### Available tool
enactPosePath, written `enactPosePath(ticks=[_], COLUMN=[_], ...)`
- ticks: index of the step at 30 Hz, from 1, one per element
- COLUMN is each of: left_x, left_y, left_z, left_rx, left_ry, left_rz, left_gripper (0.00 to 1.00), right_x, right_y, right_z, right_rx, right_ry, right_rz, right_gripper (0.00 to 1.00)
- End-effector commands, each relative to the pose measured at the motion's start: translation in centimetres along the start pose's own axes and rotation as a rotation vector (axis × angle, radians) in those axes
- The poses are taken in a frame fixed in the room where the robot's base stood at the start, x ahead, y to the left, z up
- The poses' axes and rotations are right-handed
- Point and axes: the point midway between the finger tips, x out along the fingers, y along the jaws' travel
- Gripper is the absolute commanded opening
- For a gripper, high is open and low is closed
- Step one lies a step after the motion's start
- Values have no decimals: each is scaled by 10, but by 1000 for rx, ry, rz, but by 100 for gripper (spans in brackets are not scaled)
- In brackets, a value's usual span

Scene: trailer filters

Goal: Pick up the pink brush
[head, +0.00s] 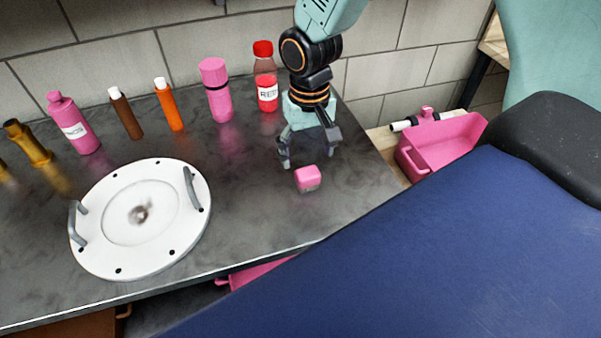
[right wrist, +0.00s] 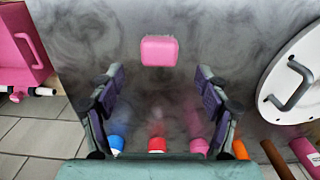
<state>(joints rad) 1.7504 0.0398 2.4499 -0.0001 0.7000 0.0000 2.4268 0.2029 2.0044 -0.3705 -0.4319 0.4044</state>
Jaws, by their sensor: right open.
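The pink brush (head: 308,179) is a small rounded pink block on the dark grey countertop, near its right side. My right gripper (head: 309,150) is open and empty, pointing down just behind the brush in the head view. In the right wrist view its two fingers (right wrist: 158,82) stand wide apart, and the brush lies beyond the tips, roughly centred between them. The brush touches neither finger. My left gripper is not in view.
A round white plate with two grey handles (head: 180,238) lies left on the countertop (head: 265,215). Several bottles line the back, including a red one (head: 266,80) and a pink one (head: 217,95). A pink bin (head: 445,140) is beyond the right edge. Around the brush is clear.

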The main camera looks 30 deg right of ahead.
Motion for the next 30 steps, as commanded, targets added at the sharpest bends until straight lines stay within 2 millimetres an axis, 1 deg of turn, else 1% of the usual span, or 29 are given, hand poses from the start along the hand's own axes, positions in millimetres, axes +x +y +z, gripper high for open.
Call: enactPosePath(ticks=[2, 11, 15, 18, 22, 29, 30], left_x=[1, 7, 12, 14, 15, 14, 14], left_y=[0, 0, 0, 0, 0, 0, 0], left_z=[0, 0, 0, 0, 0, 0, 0], left_rx=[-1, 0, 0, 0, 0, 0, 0], left_ry=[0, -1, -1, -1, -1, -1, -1], left_rz=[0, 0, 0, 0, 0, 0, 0], left_gripper=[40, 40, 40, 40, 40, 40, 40], right_x=[4, 36, 58, 70, 78, 78, 78], right_y=[1, 0, -3, -3, -3, -4, -4], right_z=[4, 7, 7, 7, 6, 4, 4], right_rx=[12, 14, 12, 11, 11, 11, 11], right_ry=[-9, -9, -9, -9, -7, -5, -6], right_rz=[3, 2, 3, 2, 1, 1, 1], right_gripper=[75, 75, 75, 75, 75, 75, 72])
